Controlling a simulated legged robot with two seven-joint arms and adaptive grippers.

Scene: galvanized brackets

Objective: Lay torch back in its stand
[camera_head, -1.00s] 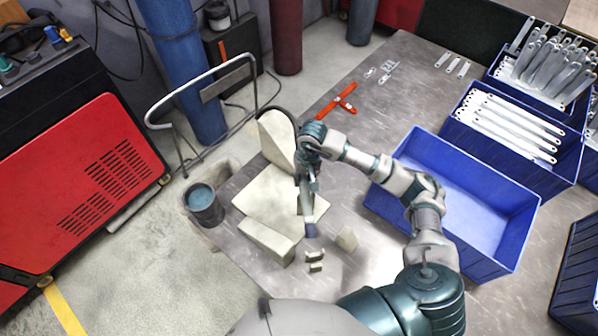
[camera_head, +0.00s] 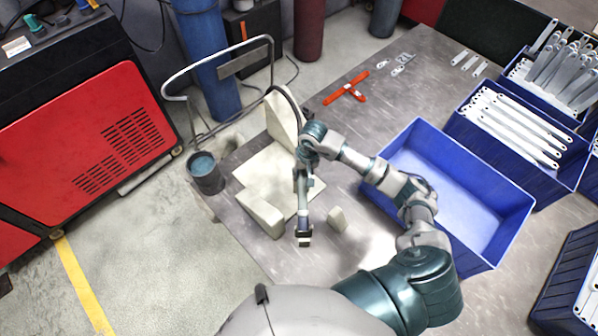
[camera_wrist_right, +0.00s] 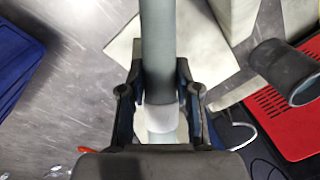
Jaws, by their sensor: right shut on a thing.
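My right gripper (camera_head: 304,205) points down over the bench, to the right of the cream blocks. It is shut on the torch, which shows in the right wrist view as a thick grey-green tube (camera_wrist_right: 158,50) with a pale band, between the two fingers (camera_wrist_right: 160,90). In the head view the gripper and wrist mostly hide the torch. My left gripper is not in view.
A dark cup (camera_head: 206,174) stands left. An empty blue bin (camera_head: 455,185) stands right. The front bench is clear.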

